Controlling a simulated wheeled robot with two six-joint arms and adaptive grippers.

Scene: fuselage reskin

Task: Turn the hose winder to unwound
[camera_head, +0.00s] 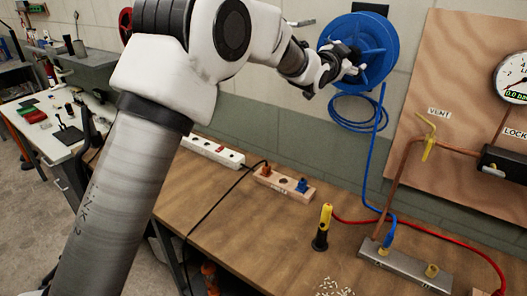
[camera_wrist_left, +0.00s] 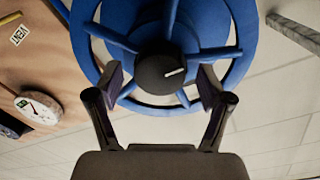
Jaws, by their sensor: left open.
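The hose winder is a blue spoked reel (camera_head: 382,42) on the wall at the upper right of the head view. In the left wrist view the reel (camera_wrist_left: 246,38) fills the top, with a round black knob (camera_wrist_left: 160,74) bearing a white mark at its hub. My left gripper (camera_head: 348,70) is in front of the reel. In the left wrist view its open fingers (camera_wrist_left: 161,82) are on either side of the knob; I cannot tell whether they touch it. Blue hose hangs in loops (camera_head: 352,125) below the reel and runs down to the bench. My right gripper is out of view.
A wooden panel (camera_head: 460,60) with a gauge (camera_head: 514,78) and a yellow vent valve (camera_head: 429,140) is right of the reel. The wooden bench (camera_head: 245,225) below carries a power strip (camera_head: 212,151), a yellow-black tool (camera_head: 323,228) and a metal manifold (camera_head: 405,268).

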